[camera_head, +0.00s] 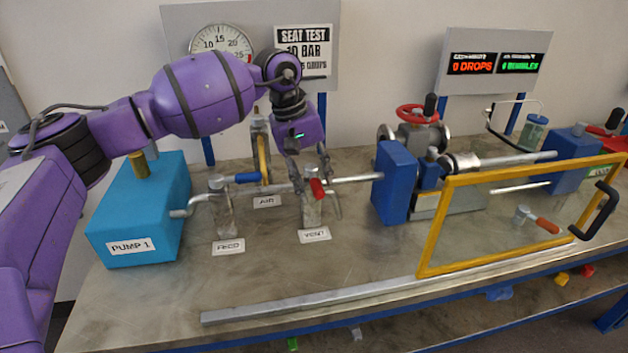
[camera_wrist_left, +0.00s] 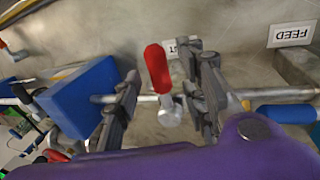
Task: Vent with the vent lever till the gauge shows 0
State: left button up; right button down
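The vent lever (camera_head: 317,188) has a red grip and stands on a metal valve behind the VENT label (camera_head: 314,235). My left gripper (camera_head: 311,178) points down over it with its fingers apart. In the left wrist view, the red lever (camera_wrist_left: 157,68) lies between the two open fingers (camera_wrist_left: 170,75), with gaps visible on both sides, so it does not look gripped. The round gauge (camera_head: 222,42) is on the back panel. My arm covers its lower part; I see marks from 10 to 25 but cannot read the needle. My right gripper is in neither view.
The blue-handled FEED lever (camera_head: 248,178) and the yellow AIR lever (camera_head: 262,158) are close on the left. PUMP 1 (camera_head: 140,215) stands further left. A blue block (camera_head: 393,183) and a yellow-framed clear guard (camera_head: 432,230) are to the right. The front bench is mostly clear.

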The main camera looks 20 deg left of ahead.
pick_arm(q)
jog(key=v, duration=1.1)
jog(key=shift+s, duration=0.1)
